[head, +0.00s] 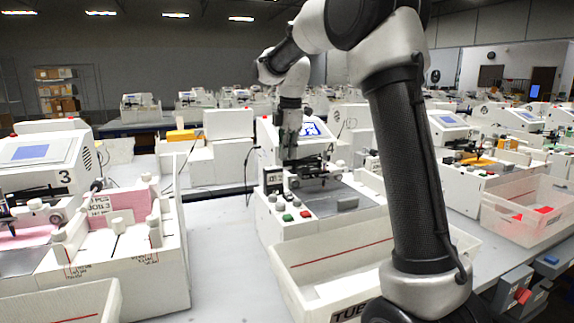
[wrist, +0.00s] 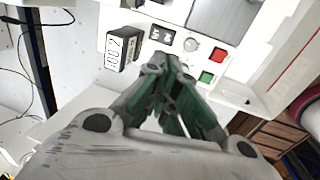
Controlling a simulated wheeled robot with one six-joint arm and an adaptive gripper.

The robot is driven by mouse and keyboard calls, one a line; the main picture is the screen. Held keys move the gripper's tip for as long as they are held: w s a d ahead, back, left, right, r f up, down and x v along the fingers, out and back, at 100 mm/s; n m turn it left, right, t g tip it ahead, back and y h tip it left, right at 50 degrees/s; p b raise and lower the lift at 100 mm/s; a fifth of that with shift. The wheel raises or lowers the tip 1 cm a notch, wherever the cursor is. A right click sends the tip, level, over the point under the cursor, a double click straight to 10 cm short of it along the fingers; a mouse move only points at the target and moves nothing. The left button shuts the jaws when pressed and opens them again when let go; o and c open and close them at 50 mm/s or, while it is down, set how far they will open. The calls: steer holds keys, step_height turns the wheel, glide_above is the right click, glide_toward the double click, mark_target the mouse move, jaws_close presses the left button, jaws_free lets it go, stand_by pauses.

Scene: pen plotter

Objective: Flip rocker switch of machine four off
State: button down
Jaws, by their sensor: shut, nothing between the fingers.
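Machine four (head: 331,205) is a white pen plotter in the middle of the head view, with a "4" on its housing and a lit blue screen. In the wrist view its front panel (wrist: 237,25) carries a small dark rectangle with white marks, which looks like the rocker switch (wrist: 162,35). I cannot tell which way it is set. A grey knob (wrist: 191,45), a red button (wrist: 218,54) and a green button (wrist: 206,77) are to its right. My gripper (head: 290,160) is shut and empty over the panel. Its tips (wrist: 172,62) appear just below the switch; contact is unclear.
A black counter box (wrist: 123,48) juts out left of the switch. A white bin (head: 330,260) stands in front of machine four. Bare bench lies between machines three and four.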

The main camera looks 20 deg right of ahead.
mark_target(284, 194)
steer(key=shift+r, duration=0.2)
steer(key=shift+w+d+r, duration=0.2)
steer(key=shift+w+d, duration=0.05)
steer(key=shift+w, duration=0.35)
steer(key=shift+f, duration=0.1)
steer(key=f, duration=0.4)
steer(key=w+f, duration=0.1)
steer(key=f, duration=0.3)
steer(key=w+f, duration=0.1)
steer(key=f, duration=0.3)
steer(key=shift+f, duration=0.2)
steer(key=shift+w+f, duration=0.1)
steer(key=shift+f, duration=0.55)
steer(key=shift+f, duration=0.1)
